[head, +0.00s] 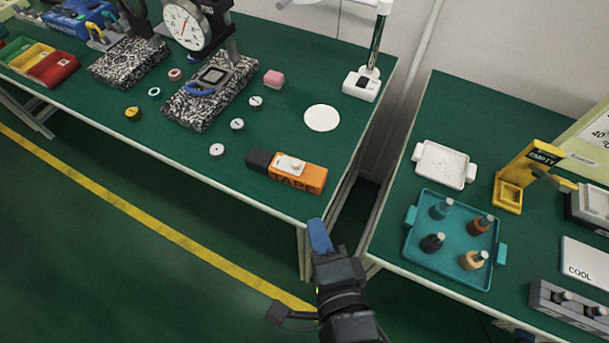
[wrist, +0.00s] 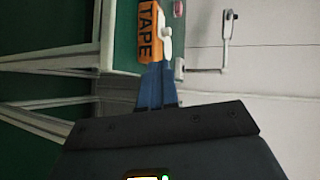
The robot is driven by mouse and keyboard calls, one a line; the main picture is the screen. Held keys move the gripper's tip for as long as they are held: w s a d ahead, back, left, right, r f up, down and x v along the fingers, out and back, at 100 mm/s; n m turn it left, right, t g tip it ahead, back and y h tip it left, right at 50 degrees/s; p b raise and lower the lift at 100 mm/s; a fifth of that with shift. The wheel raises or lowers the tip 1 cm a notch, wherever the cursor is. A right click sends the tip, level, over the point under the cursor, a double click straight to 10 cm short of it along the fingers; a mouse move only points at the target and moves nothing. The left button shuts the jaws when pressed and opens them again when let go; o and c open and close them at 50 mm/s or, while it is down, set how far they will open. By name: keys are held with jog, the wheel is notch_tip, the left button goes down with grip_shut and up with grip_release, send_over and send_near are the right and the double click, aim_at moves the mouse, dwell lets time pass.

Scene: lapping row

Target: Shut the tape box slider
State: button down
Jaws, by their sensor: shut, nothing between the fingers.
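The tape box (head: 297,175) is an orange box lettered TAPE with a dark end at its left, lying near the front right corner of the left green bench. Its white slider (head: 290,164) sits on top. In the wrist view the orange box (wrist: 150,45) and the white slider (wrist: 166,45) show just beyond my fingertips. My gripper (head: 319,222) has blue fingers, shut and empty, just in front of the bench's front edge and below the box in the head view. The fingers also show in the wrist view (wrist: 157,68); whether they touch the box is unclear.
Several small round parts, a pink block (head: 273,79) and a white disc (head: 322,118) lie behind the box. A dial gauge (head: 187,24) stands farther back. A gap separates the right bench, which holds a teal tray (head: 421,247) with bottles. The bench right of the box is clear.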

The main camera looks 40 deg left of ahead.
aim_at(297, 167)
jog(key=x, duration=0.4)
jog(key=r+p+x, duration=0.1)
jog(key=x, duration=0.7)
jog(key=shift+w+a, duration=0.4)
jog(key=shift+r, duration=0.1)
